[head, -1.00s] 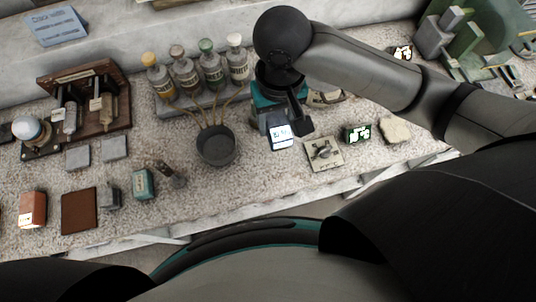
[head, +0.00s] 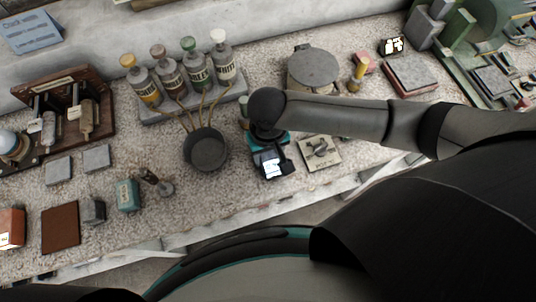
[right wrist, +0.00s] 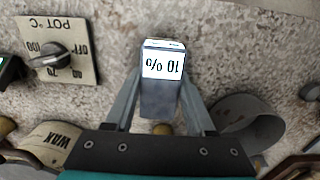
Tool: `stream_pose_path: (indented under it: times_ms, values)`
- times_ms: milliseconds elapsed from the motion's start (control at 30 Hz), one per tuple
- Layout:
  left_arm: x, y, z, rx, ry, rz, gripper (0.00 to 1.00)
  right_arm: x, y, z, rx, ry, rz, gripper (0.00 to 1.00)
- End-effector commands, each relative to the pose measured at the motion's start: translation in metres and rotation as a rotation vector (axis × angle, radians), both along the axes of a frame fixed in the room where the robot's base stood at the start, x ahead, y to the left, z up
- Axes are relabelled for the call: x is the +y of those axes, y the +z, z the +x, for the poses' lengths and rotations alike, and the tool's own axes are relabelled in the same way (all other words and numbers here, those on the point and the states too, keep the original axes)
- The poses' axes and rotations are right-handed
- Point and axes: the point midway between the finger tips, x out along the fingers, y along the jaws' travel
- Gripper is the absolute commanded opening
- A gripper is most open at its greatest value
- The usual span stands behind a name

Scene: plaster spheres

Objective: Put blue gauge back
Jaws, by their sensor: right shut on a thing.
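The blue gauge (right wrist: 160,97) is a small slate-blue block with a white screen reading "10 %", upside down in the right wrist view. It also shows in the head view (head: 270,164), between the dark pan and the dial plate, near the front of the counter. My right gripper (right wrist: 163,112) is shut on it, one finger on each side. Whether its base touches the counter I cannot tell. My left gripper is not in view.
A "POT °C" dial plate (head: 319,153) lies just right of the gauge. A dark pan (head: 206,149) with thin tubes stands to its left, before several labelled bottles (head: 187,80). A teal block (head: 127,195) and brown pad (head: 61,229) lie farther left.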

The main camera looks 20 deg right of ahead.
Motion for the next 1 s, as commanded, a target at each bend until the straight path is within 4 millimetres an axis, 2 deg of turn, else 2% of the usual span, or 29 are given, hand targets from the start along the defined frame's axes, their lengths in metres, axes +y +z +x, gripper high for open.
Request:
stream_pose_path:
  times_ms: [333, 367, 600, 867, 1000]
  values:
    - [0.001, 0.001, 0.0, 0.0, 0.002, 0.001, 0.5, 0.001, -0.002, 0.0, -0.001, 0.0, 0.002, 0.03]
    - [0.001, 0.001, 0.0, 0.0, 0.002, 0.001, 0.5, 0.001, -0.002, 0.0, -0.001, 0.001, 0.002, 0.57]
    - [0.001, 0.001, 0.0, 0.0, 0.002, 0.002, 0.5, 0.001, -0.002, 0.0, -0.001, 0.0, 0.001, 0.84]
    - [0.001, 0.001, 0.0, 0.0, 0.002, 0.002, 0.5, 0.0, -0.001, 0.0, -0.001, 0.0, 0.001, 0.85]
    - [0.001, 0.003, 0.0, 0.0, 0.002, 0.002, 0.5, 0.001, 0.009, 0.001, -0.002, 0.0, 0.002, 0.85]
